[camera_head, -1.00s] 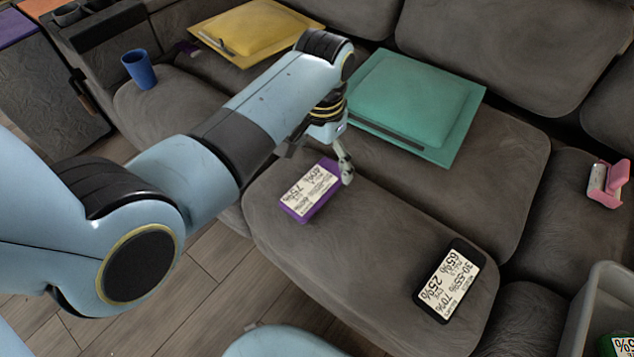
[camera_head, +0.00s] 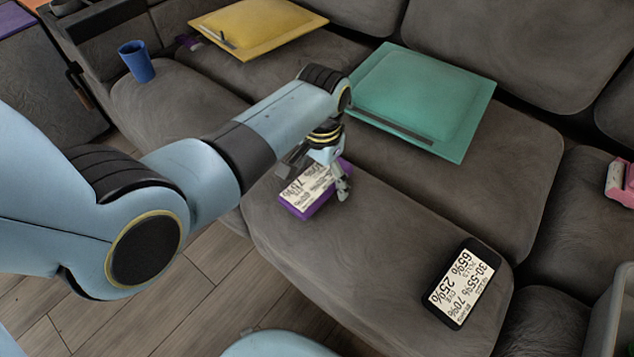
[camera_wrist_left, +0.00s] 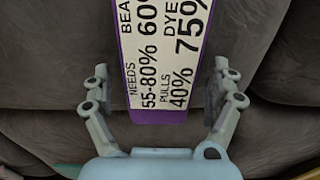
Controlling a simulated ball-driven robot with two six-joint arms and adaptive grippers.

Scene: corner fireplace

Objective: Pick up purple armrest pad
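The purple pad (camera_head: 305,190), a flat block with a white printed label, lies on the front part of the grey sofa seat. My left gripper (camera_head: 335,185) is low over its right end and hides part of it. In the left wrist view, the purple pad (camera_wrist_left: 162,60) runs up between the two spread fingers of the left gripper (camera_wrist_left: 160,82). There is a gap on each side, and the fingers do not appear to touch it. My right gripper is not in view.
A black labelled block (camera_head: 462,283) lies on the seat to the right. A teal cushion (camera_head: 415,95) and a yellow cushion (camera_head: 260,25) lie behind. A blue cup (camera_head: 137,62) stands at left. A grey bin (camera_head: 612,315) is at lower right.

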